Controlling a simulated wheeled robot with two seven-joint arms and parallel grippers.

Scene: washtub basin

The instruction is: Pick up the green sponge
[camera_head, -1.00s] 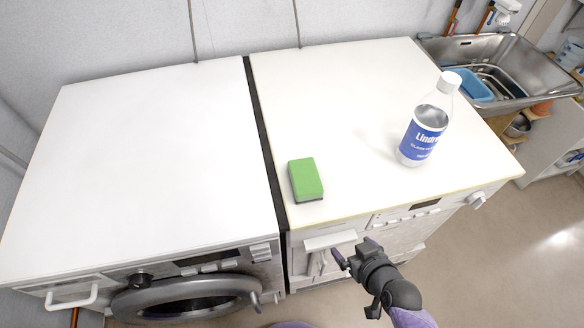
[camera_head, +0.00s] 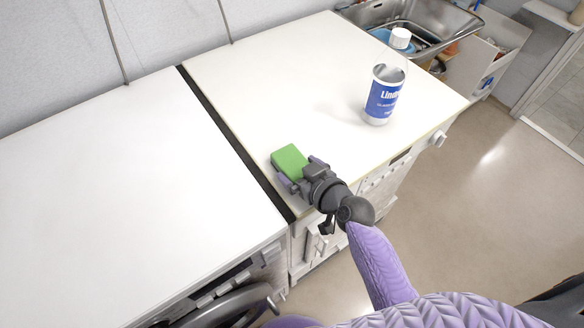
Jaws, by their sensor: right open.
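The green sponge (camera_head: 289,160) lies on the white top of the right-hand machine, near its front left corner. My right gripper (camera_head: 300,172) is at the sponge's near side, with its open fingers spread to either side of the sponge's near end. The gripper hides that end of the sponge, and I cannot tell whether the fingers touch it. My left gripper is not in view.
A clear bottle with a blue label (camera_head: 383,94) stands to the right on the same white top (camera_head: 270,75). A dark gap separates it from the left machine's top (camera_head: 130,190), which is bare. A metal sink (camera_head: 440,22) is at the back right.

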